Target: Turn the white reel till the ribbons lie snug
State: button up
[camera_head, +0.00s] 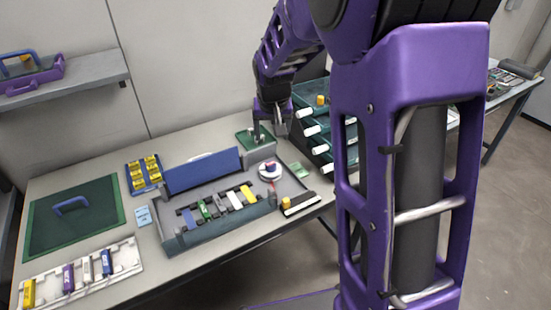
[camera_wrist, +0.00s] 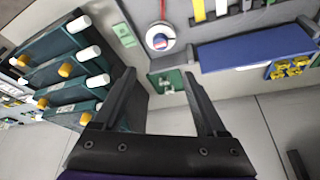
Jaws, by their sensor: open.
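The white reel (camera_head: 269,171) sits at the right end of the open splicing tray (camera_head: 185,234), with a reddish-blue centre. It also shows in the wrist view (camera_wrist: 160,38), with a red ribbon or cord running up from it. Coloured ribbon pieces (camera_head: 220,205) lie side by side in the tray, left of the reel. My gripper (camera_head: 268,132) is above and behind the reel, over a small green pad. In the wrist view its fingers (camera_wrist: 160,90) are spread with nothing between them. The reel lies beyond the fingertips, apart from them.
A blue lid (camera_head: 203,170) stands up behind the tray. A teal drawer rack (camera_head: 318,125) with white and orange knobs is close to the right of my gripper. A green mat (camera_head: 75,235) and a white holder (camera_head: 120,262) lie on the left of the table.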

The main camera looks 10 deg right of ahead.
aim_at(271, 163)
jog(key=b+x, duration=0.1)
jog(key=x, duration=1.5)
jog(key=shift+f, duration=0.35)
grip_shut()
